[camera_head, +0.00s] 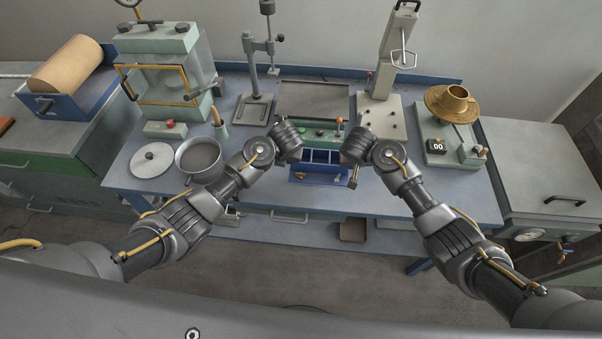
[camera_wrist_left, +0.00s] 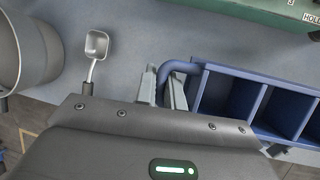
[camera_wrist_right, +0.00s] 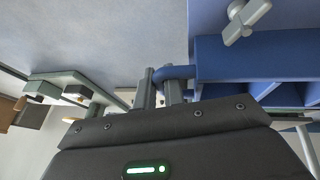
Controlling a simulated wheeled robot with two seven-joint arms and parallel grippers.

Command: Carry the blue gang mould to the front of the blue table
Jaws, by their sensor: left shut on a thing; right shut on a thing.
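The blue gang mould (camera_head: 320,177) is a box with several open square compartments. It is at the middle of the blue table (camera_head: 430,182), near the front edge. My left gripper (camera_wrist_left: 164,88) is shut on the mould's blue loop handle at its left end. My right gripper (camera_wrist_right: 160,90) is shut on the handle at the other end. The mould also shows in the left wrist view (camera_wrist_left: 228,70) and in the right wrist view (camera_wrist_right: 240,57), where a grey wing nut (camera_wrist_right: 240,20) sits by it. In the head view my wrists hide both handles. I cannot tell whether its base touches the table.
A green machine with a grey plate (camera_head: 312,98) stands right behind the mould. A grey pan (camera_head: 199,160), a pale disc (camera_head: 152,160) and a small scoop (camera_wrist_left: 97,45) lie to the left. A scale with a brass piece (camera_head: 453,103) stands right. The right front tabletop is clear.

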